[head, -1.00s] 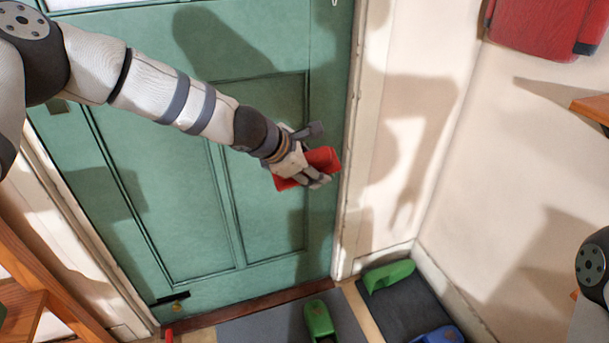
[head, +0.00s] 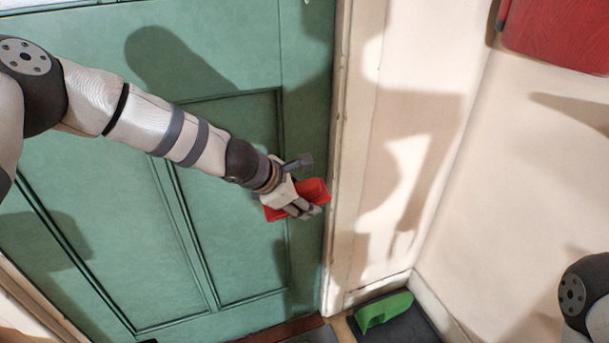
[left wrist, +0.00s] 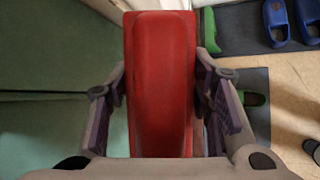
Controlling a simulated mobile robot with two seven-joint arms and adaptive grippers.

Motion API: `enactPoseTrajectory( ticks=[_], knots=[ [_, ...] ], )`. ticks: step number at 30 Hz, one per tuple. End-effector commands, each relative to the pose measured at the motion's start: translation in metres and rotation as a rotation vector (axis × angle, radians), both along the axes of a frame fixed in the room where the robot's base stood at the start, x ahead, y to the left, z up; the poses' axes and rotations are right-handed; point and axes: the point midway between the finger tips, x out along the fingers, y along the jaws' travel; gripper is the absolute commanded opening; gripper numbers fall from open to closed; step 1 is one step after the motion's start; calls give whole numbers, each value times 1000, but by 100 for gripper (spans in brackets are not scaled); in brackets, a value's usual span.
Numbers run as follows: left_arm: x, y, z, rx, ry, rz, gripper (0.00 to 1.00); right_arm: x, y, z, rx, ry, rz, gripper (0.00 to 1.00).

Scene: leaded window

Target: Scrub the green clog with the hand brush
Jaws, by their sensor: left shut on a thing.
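My left gripper (head: 302,206) is shut on a red hand brush (head: 315,190) in front of the green door. In the left wrist view the brush (left wrist: 160,75) lies lengthwise between the two fingers of the gripper (left wrist: 160,90); its bristles cannot be made out. A green clog (head: 384,311) is on the dark mat by the wall, apart from and below the brush. Another green clog (left wrist: 254,98) shows there on the grey mat, mostly hidden. My right gripper is out of view.
The green door (head: 230,180) and its pale frame (head: 345,170) stand close to my left gripper. Blue clogs (left wrist: 276,22) share the dark mat (left wrist: 240,28). A red object (head: 555,35) is on the right wall. Free air lies between brush and floor.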

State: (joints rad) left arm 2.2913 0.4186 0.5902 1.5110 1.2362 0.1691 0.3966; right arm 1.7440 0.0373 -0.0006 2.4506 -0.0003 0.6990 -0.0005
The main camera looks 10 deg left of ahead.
Motion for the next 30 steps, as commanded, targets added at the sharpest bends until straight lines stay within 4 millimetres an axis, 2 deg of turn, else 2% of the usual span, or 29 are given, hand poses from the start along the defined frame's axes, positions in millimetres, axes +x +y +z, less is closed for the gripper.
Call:
enactPoseTrajectory(
  ticks=[1, 4, 8, 15, 21, 25, 27, 30],
  knots=[
    [-5, 0, -31, 1, 33, 1, 25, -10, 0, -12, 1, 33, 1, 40],
    [-13, 0, -78, 1, 80, 0, 25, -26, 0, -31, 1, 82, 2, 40],
    [-27, 0, -155, 1, 149, 0, 25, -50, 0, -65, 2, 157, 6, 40],
    [-55, 0, -315, 1, 270, 0, 25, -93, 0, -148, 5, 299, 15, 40],
    [-74, 0, -441, 1, 364, 0, 25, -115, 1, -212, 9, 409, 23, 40],
    [-82, 0, -500, 1, 407, 0, 25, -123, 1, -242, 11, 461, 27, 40],
    [-84, 0, -521, 0, 422, 0, 25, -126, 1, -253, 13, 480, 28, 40],
    [-86, 0, -537, 0, 433, 0, 25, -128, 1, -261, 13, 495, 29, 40]
  ],
)
